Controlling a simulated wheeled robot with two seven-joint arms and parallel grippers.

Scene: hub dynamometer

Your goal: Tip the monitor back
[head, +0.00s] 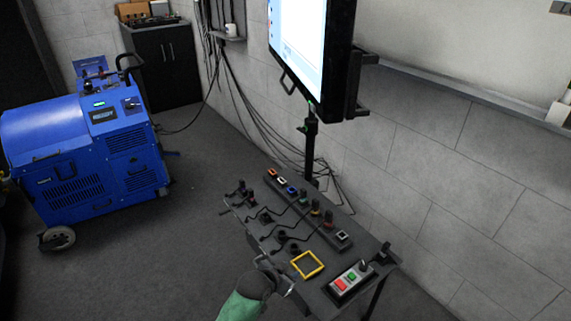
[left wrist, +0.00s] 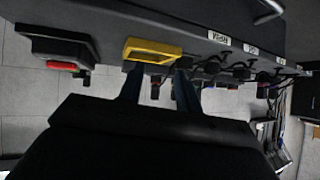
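The monitor (head: 338,60) stands upright at the top of the head view, its lit screen facing left and its top cut off. It is on a black pole (head: 310,140), with a handle (head: 288,82) at its lower edge. My left gripper (head: 283,272) is at the near left edge of the control desk, well below and apart from the monitor. In the left wrist view its two fingers (left wrist: 158,90) are apart with nothing clearly held between them. The monitor cannot be made out in the left wrist view. My right gripper is not in view.
The desk (head: 320,275) bears a yellow frame (head: 307,264), a red-and-green button box (head: 350,281) and several knobs and cables. The yellow frame also shows in the left wrist view (left wrist: 155,50). A blue machine (head: 80,145) stands at left. Floor between is clear; a wall lies behind the monitor.

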